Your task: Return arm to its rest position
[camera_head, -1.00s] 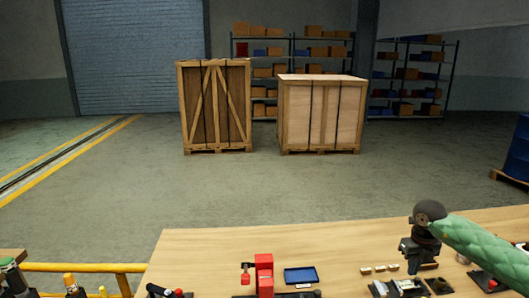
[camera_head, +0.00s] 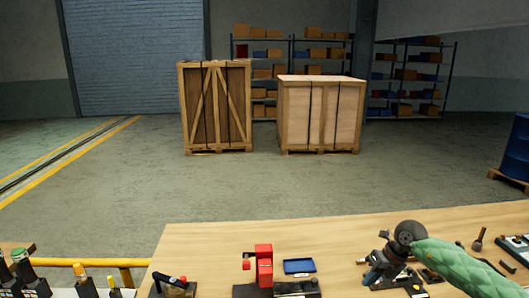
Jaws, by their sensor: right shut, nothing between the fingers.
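My right arm, in a green quilted sleeve, comes in from the lower right of the head view. Its dark gripper (camera_head: 370,281) hangs at the wrist, tilted down and to the left, over the right part of the wooden workbench (camera_head: 205,245). It is shut with nothing held. Small dark parts lie below and around it, partly hidden by the gripper and the arm. My left gripper is not in view.
A red device on a black base (camera_head: 264,265) and a blue tray (camera_head: 299,266) stand left of the gripper. Bottles (camera_head: 30,275) and a yellow rail (camera_head: 125,263) lie beyond the left edge. Crates (camera_head: 215,105) stand behind.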

